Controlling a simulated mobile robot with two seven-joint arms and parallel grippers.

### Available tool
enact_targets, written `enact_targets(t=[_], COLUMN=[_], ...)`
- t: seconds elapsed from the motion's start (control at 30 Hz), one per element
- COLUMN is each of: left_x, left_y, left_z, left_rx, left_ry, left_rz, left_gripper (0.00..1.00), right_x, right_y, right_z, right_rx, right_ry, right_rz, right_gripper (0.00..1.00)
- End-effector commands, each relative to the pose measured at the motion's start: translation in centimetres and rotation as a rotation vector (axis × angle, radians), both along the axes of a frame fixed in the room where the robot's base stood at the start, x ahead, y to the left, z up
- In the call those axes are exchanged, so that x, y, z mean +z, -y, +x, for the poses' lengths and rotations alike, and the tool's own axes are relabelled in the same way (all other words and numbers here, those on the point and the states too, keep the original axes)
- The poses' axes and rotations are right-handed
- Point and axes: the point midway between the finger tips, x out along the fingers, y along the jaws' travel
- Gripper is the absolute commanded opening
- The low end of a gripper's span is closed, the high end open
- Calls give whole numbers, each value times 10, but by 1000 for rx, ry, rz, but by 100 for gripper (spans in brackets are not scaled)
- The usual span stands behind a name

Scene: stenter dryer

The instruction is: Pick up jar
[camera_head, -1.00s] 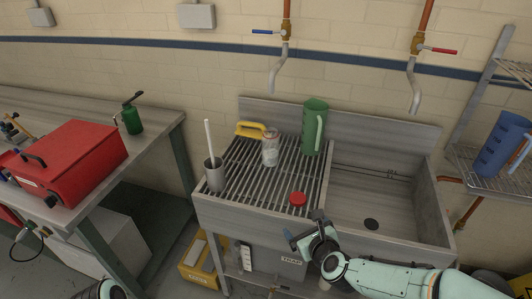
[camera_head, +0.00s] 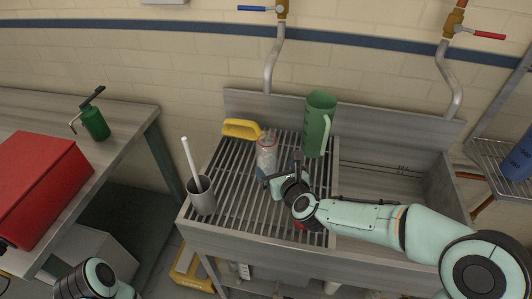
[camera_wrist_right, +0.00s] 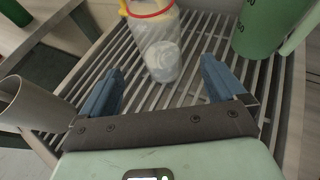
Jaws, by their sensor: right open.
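The jar (camera_head: 266,155) is clear, with a red band near its top. It stands on the slatted drainboard in front of the yellow-handled item. My right gripper (camera_head: 281,171) is open and empty, just in front and to the right of the jar in the head view. In the right wrist view, the jar (camera_wrist_right: 160,40) lies straight ahead, centred between the two blue fingertips of the right gripper (camera_wrist_right: 162,68), mostly beyond them.
A green jug (camera_head: 317,125) stands behind and right of the jar. A grey cup (camera_head: 201,196) with a white stick is at the left, and a yellow handle (camera_head: 241,128) behind. A red lid (camera_head: 299,226) is partly hidden under my arm. The sink basin (camera_head: 375,180) is at the right.

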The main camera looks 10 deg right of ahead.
Motion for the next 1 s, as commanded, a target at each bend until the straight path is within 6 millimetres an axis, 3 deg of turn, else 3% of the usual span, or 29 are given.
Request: enact_targets(t=[0.2, 0.47, 0.8, 1.0], left_x=[9, 13, 28, 29], left_y=[0, 0, 0, 0], left_z=[4, 5, 11, 11], left_rx=[0, 0, 0, 0], left_ry=[4, 7, 13, 13], left_rz=[0, 0, 0, 0], left_gripper=[83, 83, 83, 83], right_x=[-12, -20, -40, -43], right_y=[-6, -8, -13, -13], right_z=[32, 47, 84, 88], right_rx=[1, 0, 0, 0], right_ry=[0, 0, 1, 1], right_rz=[3, -1, -1, -3], right_gripper=[97, 97, 97, 97])
